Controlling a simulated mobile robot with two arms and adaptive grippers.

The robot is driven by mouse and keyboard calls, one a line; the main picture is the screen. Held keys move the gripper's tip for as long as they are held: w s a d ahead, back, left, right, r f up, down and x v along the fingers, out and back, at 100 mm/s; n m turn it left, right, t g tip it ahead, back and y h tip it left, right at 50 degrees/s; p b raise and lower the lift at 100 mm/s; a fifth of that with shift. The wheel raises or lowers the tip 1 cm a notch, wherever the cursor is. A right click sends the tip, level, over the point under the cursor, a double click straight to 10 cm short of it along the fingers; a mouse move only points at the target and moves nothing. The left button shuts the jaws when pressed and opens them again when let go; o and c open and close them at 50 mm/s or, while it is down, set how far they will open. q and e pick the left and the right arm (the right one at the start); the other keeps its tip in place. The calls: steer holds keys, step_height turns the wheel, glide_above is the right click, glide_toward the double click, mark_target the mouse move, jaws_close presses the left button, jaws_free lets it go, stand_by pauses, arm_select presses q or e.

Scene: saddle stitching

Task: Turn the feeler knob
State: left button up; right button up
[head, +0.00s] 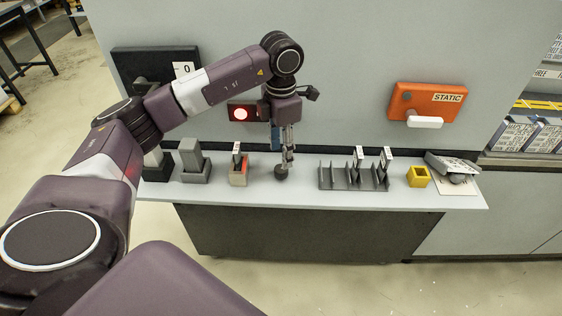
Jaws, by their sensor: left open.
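My left gripper (287,160) points down over the grey shelf (330,200) in front of the machine face. Its fingers are open and look narrow from this angle. A small dark round piece (281,173) sits on the shelf right at the fingertips. It may be the feeler knob, but no label on it can be read. I cannot tell whether the fingers touch it or straddle it. A blue piece (276,138) shows just behind the fingers, partly hidden. My right gripper is out of view.
Left on the shelf are grey blocks (194,165) and a small holder (238,172).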

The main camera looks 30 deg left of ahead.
mark_target(281, 169)
arm_select(q)
step_height(281, 169, up, 6)
stand_by(0.8)
